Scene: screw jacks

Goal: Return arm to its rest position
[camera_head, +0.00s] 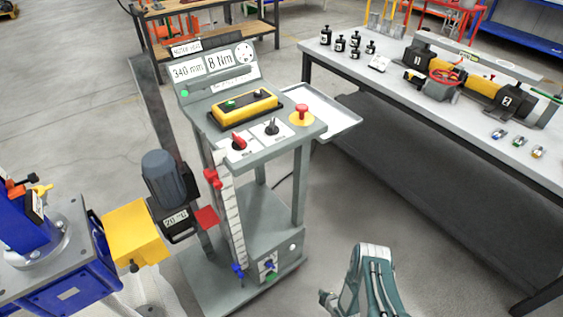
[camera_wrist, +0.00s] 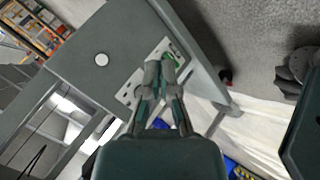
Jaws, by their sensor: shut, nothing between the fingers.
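My gripper (camera_wrist: 162,72) shows in the wrist view with its two fingers drawn together and nothing between them. It points toward a small light switch panel (camera_wrist: 128,93) on the grey base of the control cart, and its fingertips cover part of that panel. Whether the fingertips touch the panel I cannot tell. In the head view my grey-green arm shows at the bottom, right of the cart (camera_head: 248,198). The same lower panel (camera_head: 268,266), with blue and green knobs, is in plain sight there. A white round button (camera_wrist: 101,60) sits beside it.
A workbench (camera_head: 425,115) with black bottles and a yellow-black device stands at the right. A tray (camera_head: 322,112) juts from the cart's right side. A blue machine with a yellow box (camera_head: 135,232) is at the left. Bare floor lies between cart and workbench.

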